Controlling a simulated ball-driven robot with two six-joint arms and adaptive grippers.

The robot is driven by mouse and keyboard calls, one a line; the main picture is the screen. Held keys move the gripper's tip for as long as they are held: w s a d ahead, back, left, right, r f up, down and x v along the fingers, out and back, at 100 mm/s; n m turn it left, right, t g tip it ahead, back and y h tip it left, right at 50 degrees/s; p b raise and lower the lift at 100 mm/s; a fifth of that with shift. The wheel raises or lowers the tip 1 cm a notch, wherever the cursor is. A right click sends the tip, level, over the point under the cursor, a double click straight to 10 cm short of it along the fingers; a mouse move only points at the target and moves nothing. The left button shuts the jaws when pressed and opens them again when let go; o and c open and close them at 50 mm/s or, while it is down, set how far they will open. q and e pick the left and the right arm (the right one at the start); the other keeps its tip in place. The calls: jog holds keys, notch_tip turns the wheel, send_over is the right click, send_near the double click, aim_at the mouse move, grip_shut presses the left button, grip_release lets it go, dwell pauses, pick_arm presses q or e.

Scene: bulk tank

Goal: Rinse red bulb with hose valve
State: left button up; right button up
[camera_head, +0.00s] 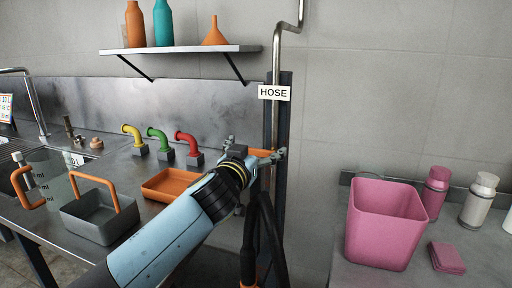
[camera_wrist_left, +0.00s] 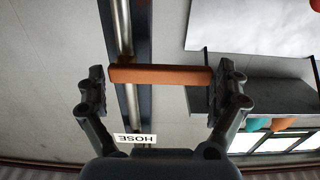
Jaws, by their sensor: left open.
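My left gripper (camera_head: 256,150) is in front of the hose post, under the HOSE sign (camera_head: 274,92). Its jaws are open around an orange bar-shaped handle (camera_head: 263,153), the likely hose valve handle. In the left wrist view the orange handle (camera_wrist_left: 160,75) lies crosswise between the two fingers, its ends close to both pads. I cannot tell whether the pads touch it. The steel hose pipe (camera_head: 277,60) runs up the post behind it. Dark hose (camera_head: 270,235) hangs below the gripper. I make out no red bulb. My right gripper is out of view.
The steel counter on the left holds yellow, green and red (camera_head: 187,140) bent pipes, an orange tray (camera_head: 167,184), and a grey basket (camera_head: 95,216) with an orange handle. A shelf (camera_head: 180,49) with bottles hangs above. A pink bin (camera_head: 385,224) and bottles stand on the right-hand counter.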

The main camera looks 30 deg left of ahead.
pick_arm(q)
jog(key=shift+w, duration=0.2)
jog(key=shift+c, duration=0.3)
jog(key=c, duration=1.3)
jog(key=m, duration=0.1)
jog(key=r+m, duration=0.1)
jog(key=m+p, duration=0.1)
jog(key=m, duration=0.1)
jog(key=shift+d+r, duration=0.15)
jog(key=shift+d, duration=0.1)
jog(key=shift+w+d+r+m+p, duration=0.1)
jog(key=shift+m+p, duration=0.1)
jog(key=shift+m, duration=0.45)
jog(key=shift+d+r+m+p, duration=0.15)
jog(key=shift+m, duration=0.45)
jog(key=shift+w+d+r+m+p, duration=0.1)
jog(key=shift+m+p, duration=0.1)
jog(key=shift+m, duration=0.45)
